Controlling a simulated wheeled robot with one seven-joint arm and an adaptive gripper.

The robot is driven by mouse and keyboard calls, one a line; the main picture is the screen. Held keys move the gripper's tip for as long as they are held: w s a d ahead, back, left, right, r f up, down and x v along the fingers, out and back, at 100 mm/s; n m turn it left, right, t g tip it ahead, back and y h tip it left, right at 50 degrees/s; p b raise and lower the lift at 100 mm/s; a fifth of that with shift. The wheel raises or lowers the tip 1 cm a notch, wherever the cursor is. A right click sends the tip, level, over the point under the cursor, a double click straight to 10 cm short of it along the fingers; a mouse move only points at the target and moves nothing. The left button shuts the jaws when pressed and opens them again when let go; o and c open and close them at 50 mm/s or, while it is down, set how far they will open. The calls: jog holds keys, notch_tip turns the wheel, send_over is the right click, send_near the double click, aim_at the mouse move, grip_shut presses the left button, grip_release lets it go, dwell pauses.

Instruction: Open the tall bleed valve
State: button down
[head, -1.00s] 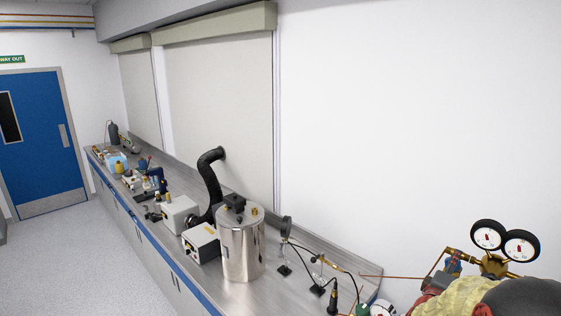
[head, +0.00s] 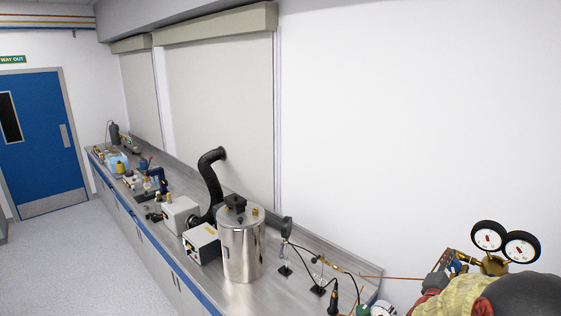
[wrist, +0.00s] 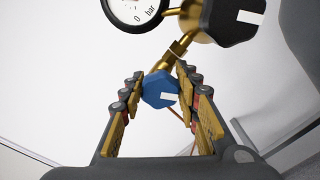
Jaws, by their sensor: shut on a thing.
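A blue faceted knob (wrist: 160,88) with a white mark sits on a brass stem below a brass regulator body (wrist: 198,22) in the wrist view. My gripper (wrist: 159,77) has its two fingers on either side of this knob and is shut on it. In the head view the regulator (head: 492,265) is at the lower right, and my gripper (head: 438,280) is at its left side, by the blue knob (head: 456,264). I cannot tell from any label whether this knob is the tall bleed valve.
A larger black knob (wrist: 232,22) and a gauge (wrist: 135,8) are close above the fingers. Two gauges (head: 505,240) top the regulator. A steel bench (head: 300,283) with a metal canister (head: 241,250) runs left along the wall. Hoses and small stands crowd its near end.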

jog(key=shift+n, duration=0.4)
jog(key=shift+n, duration=1.5)
jog(key=shift+n, duration=0.7)
jog(key=c, duration=1.1)
grip_release()
jog(key=shift+o, duration=0.5)
jog(key=shift+a, duration=0.15)
